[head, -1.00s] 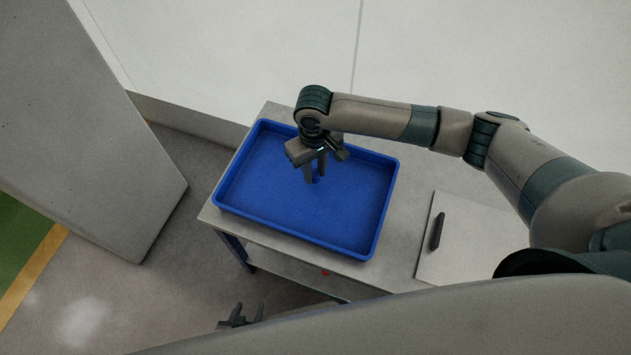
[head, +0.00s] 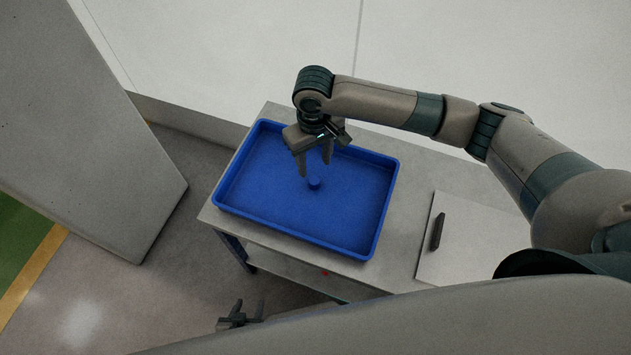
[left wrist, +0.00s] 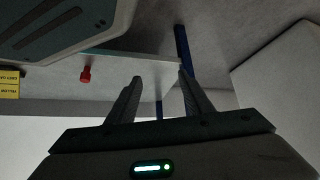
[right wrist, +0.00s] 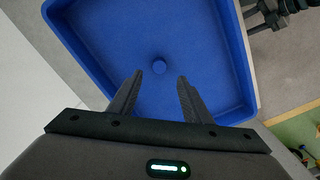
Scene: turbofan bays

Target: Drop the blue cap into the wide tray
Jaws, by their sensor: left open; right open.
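The blue cap (head: 314,183) sits on the floor of the wide blue tray (head: 290,228), near its middle. In the right wrist view the cap (right wrist: 159,67) shows clear of the fingers, inside the tray (right wrist: 110,60). My right gripper (head: 314,171) is open and empty above the cap, apart from it. It also shows open in the right wrist view (right wrist: 157,88). My left gripper (head: 243,308) is low, in front of the table, away from the tray. It is open and empty in the left wrist view (left wrist: 158,85).
The tray stands on a grey table (head: 402,265). A pale panel with a dark handle (head: 438,231) lies at the table's right. A large grey panel (head: 80,130) stands at the left. A red knob (left wrist: 86,74) shows in the left wrist view.

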